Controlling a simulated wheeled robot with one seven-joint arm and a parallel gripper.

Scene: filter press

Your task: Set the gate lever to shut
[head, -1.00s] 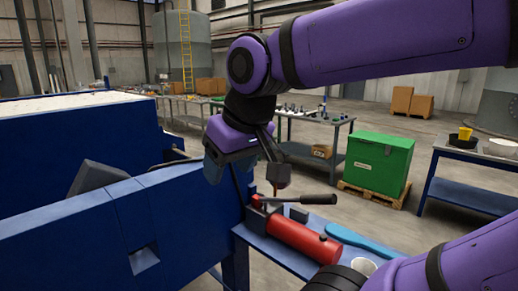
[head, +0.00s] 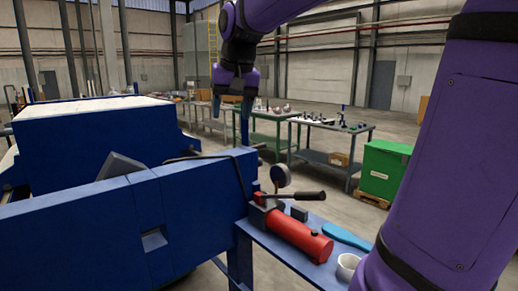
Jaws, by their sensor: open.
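My gripper (head: 231,112) is open and empty, pointing down. In the picture it is above the end of the blue press beam (head: 205,190), with its fingers apart. A red hand pump (head: 298,237) lies on a blue side shelf (head: 268,243), with a black-handled lever (head: 296,195) roughly level above it. A round gauge (head: 280,176) stands behind the pump. My gripper appears clear of all of these. I cannot tell which part is the gate lever, and no shut or open marking is readable.
A blue spanner-like tool (head: 345,236) and a white cup (head: 347,266) are on the shelf. Workbenches (head: 330,160) and a green crate (head: 384,168) stand behind. A dark hose (head: 238,180) runs over the beam. Open floor lies between the shelf and the benches.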

